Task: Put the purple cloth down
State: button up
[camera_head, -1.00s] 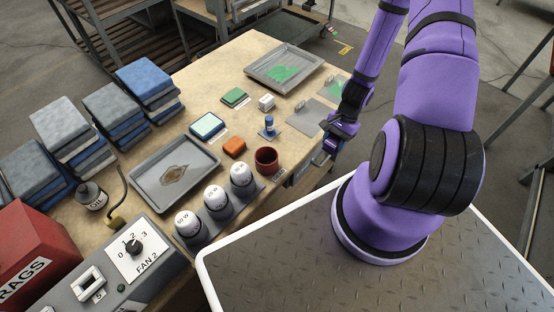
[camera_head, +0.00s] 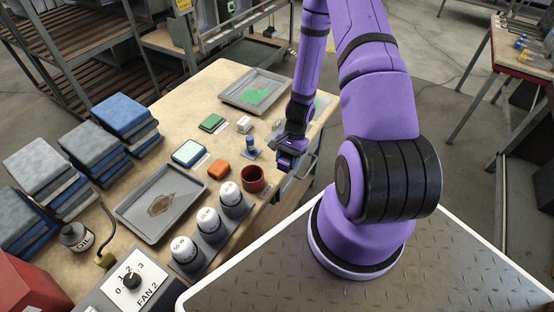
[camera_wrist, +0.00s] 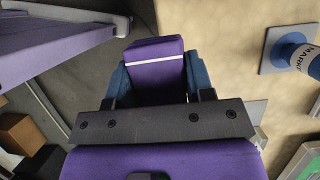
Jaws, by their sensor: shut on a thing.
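The purple cloth (camera_wrist: 155,68) is a folded block with a white stripe across it. It sits between the blue-grey fingers of my gripper (camera_wrist: 155,82) in the wrist view, pressed from both sides. In the head view my gripper (camera_head: 287,154) is at the table's right edge, right of the red mug and the blue marker bottle, with a little of the purple cloth (camera_head: 284,163) showing below it. The cloth's height above the table is hard to tell.
The blue marker bottle (camera_head: 251,147) stands on a grey pad close by, beside the red mug (camera_head: 254,179). An orange block (camera_head: 218,169), a green sponge (camera_head: 212,122) and a grey tray (camera_head: 160,204) are on the wooden table. Stacked cloths (camera_head: 122,120) lie at the left.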

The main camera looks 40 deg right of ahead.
jog(key=w, duration=0.4)
jog(key=shift+w+a+f, duration=0.15)
jog(key=shift+w+f, duration=0.1)
jog(key=shift+w, duration=0.1)
jog(key=shift+w+f, duration=0.15)
jog(key=shift+f, duration=1.6)
jog(key=shift+f, duration=0.1)
jog(key=o, duration=1)
jog(key=shift+c, duration=0.2)
